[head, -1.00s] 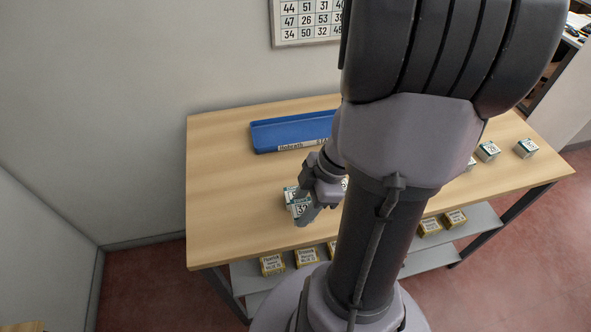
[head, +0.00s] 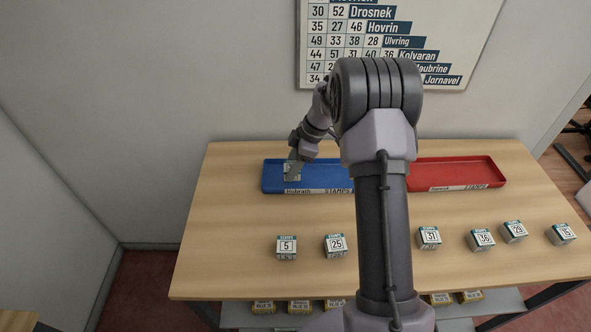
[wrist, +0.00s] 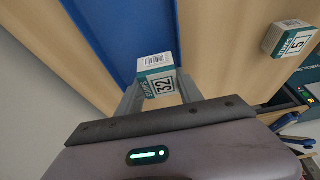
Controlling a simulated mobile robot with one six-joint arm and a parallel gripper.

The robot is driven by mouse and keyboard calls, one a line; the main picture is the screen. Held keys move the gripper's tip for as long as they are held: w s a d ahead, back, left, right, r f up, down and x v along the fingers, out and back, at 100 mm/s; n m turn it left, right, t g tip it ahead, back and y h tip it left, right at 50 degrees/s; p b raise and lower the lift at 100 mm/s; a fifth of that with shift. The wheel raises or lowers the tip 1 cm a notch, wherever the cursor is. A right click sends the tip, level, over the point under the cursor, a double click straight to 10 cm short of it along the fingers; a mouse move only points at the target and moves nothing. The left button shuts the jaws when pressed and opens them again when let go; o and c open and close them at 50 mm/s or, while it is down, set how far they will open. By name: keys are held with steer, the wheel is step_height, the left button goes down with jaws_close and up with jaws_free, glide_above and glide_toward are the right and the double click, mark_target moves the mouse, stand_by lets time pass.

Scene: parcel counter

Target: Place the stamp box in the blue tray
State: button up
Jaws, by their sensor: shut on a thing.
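The held box is over the left part of the tray. I cannot tell its exact height above the floor of the tray. The blue tray (wrist: 115,35) also shows beyond the box in the wrist view.
A red tray (head: 455,172) lies to the right of the blue one. Stamp boxes marked 5 (head: 286,247), 25 (head: 334,246), 31 (head: 429,238) and others stand along the table's front. A number chart (head: 385,40) hangs on the wall. The table's left end is clear.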

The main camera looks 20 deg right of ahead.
steer(key=shift+w+d+f, duration=0.1)
steer(key=shift+w+d, duration=0.15)
steer(key=shift+w, duration=0.25)
steer(key=shift+w+d+f, duration=0.1)
steer(key=shift+w+d, duration=0.15)
steer(key=shift+w, duration=0.25)
step_height(320, 180, down, 4)
steer(key=shift+r+b, duration=0.25)
steer(key=shift+b, duration=0.6)
steer(key=shift+r, duration=0.15)
steer(key=o, duration=1.4)
steer(key=shift+f, duration=0.2)
